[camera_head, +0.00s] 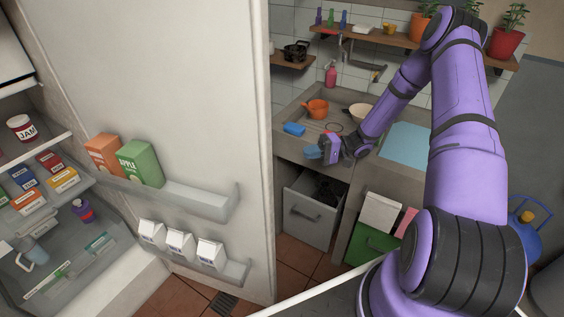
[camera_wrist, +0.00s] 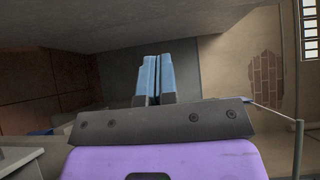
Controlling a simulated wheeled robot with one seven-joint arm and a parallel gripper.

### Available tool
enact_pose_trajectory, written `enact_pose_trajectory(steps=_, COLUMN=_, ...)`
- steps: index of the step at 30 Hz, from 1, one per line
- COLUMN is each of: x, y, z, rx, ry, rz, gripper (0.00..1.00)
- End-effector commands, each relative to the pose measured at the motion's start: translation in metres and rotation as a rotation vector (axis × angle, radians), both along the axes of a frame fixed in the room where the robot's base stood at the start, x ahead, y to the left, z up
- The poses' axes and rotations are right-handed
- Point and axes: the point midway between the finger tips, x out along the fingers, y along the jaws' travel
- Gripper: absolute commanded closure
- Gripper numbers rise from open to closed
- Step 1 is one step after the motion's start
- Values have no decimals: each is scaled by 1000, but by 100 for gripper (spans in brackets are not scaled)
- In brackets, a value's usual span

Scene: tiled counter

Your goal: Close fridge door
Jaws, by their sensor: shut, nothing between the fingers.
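The fridge door (camera_head: 175,70) is a large pale panel standing open in the head view. Its shelves face left and hold an orange carton (camera_head: 103,155), a green apple carton (camera_head: 140,163) and several small white cartons. The fridge interior (camera_head: 95,262) shows at the left, with jam and boxes on its shelves. My gripper (camera_head: 311,153) is to the right of the door's edge, apart from it in the picture, over the counter area. In the wrist view the blue fingers of my gripper (camera_wrist: 153,80) are together with nothing between them. The outer face of the door is hidden in the head view.
A blue gas bottle (camera_head: 526,238) stands at the right. Tiled floor shows beside the door.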

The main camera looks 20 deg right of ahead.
Motion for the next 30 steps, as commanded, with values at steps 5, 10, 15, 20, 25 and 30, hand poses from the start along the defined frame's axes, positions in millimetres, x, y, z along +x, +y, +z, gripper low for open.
enact_pose_trajectory(steps=5, x=2, y=19, z=0, rx=4, ry=1, rz=3, gripper=100)
enact_pose_trajectory(steps=10, x=6, y=50, z=0, rx=2, ry=2, rz=4, gripper=100)
enact_pose_trajectory(steps=15, x=10, y=82, z=0, rx=2, ry=2, rz=4, gripper=100)
enact_pose_trajectory(steps=20, x=7, y=106, z=0, rx=2, ry=3, rz=3, gripper=100)
enact_pose_trajectory(steps=25, x=-6, y=122, z=0, rx=1, ry=3, rz=2, gripper=100)
enact_pose_trajectory(steps=30, x=-11, y=128, z=0, rx=1, ry=2, rz=1, gripper=100)
